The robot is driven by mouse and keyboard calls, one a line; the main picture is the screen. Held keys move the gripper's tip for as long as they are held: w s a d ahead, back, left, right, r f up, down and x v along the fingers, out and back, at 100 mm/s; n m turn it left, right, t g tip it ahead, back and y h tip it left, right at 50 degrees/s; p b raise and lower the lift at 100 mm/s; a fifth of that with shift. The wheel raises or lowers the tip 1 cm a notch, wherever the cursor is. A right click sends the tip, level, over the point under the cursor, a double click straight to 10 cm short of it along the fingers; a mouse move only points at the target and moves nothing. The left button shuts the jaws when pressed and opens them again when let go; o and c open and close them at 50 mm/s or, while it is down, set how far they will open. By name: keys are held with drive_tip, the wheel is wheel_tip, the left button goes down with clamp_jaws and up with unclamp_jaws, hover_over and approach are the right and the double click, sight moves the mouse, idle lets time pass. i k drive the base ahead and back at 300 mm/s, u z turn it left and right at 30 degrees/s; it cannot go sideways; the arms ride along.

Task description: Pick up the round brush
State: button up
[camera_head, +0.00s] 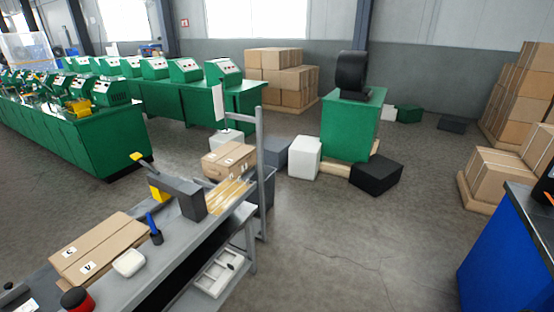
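I cannot make out with certainty which thing is the round brush. Small candidates stand on the grey workbench (180,266) at the lower left. One is a slim blue piece (151,222) standing upright at a small dark cylinder (157,238). My gripper is not in view.
On the bench are cardboard boxes (98,249), a white block (129,263) and a grey device with a yellow handle (190,198). A white tray (217,272) lies on its lower shelf. A blue cabinet (507,262) stands right; the floor between is clear.

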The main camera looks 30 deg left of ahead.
sight(151, 220)
drive_tip(key=i, duration=0.5)
drive_tip(key=u, duration=2.95)
drive_tip(key=i, duration=1.65)
